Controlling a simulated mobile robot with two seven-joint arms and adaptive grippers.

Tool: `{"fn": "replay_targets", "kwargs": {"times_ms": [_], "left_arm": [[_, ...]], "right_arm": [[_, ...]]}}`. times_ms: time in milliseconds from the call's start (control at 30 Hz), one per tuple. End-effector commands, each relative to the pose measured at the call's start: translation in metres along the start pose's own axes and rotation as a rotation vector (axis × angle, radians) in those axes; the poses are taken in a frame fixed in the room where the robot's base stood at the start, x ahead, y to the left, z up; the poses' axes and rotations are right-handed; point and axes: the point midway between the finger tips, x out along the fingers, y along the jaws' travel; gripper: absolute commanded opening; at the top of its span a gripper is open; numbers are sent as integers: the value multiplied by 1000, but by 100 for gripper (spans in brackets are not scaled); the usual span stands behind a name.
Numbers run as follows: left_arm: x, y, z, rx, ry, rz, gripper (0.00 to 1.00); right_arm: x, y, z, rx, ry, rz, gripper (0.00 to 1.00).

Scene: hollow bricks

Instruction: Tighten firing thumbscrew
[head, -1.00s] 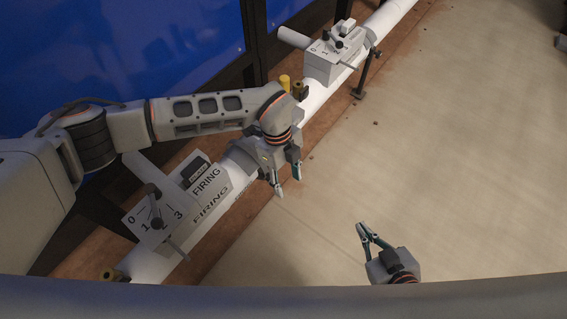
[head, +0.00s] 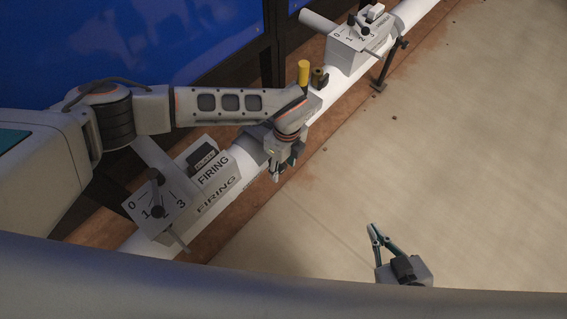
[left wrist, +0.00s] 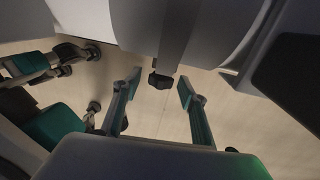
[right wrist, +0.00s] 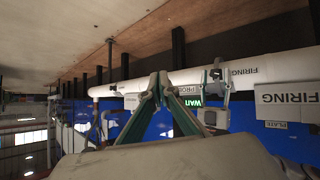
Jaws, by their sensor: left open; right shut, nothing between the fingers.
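The firing box (head: 212,170) is grey, lettered FIRING, and sits on a white pipe (head: 243,160). It has a dial plate (head: 143,209) marked 0, 1 and 3 with dark levers. A dark knob (left wrist: 160,80), likely the thumbscrew, shows at the end of a grey bar in the left wrist view. My left gripper (left wrist: 160,79) is open with its fingertips on either side of the knob; contact cannot be told. In the head view my left gripper (head: 284,172) is beside the pipe, past the firing box. My right gripper (head: 373,228) is shut and empty, low over the floor.
A second box (head: 358,42) with a numbered dial sits farther up the pipe. A yellow post (head: 303,73) and a support leg (head: 386,68) stand near it. A blue panel (head: 150,45) is behind. The pale floor (head: 460,170) on the right is largely clear.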

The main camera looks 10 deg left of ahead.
Motion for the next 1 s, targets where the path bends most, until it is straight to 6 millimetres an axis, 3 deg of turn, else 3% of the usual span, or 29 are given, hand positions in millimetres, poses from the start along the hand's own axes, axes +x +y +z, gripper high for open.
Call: {"fn": "replay_targets", "kwargs": {"times_ms": [167,333,633,1000], "left_arm": [[-2,-1,0,0,-2,-3,42],[-2,-1,0,0,-1,-3,3],[0,-2,1,-1,-5,39,4],[7,-4,-1,0,-1,275,4]], "right_arm": [[-1,1,-4,0,7,1,0],[-1,0,-1,1,2,0,0],[-1,-2,6,1,-10,-3,0],[0,-10,21,13,-31,-18,0]]}}
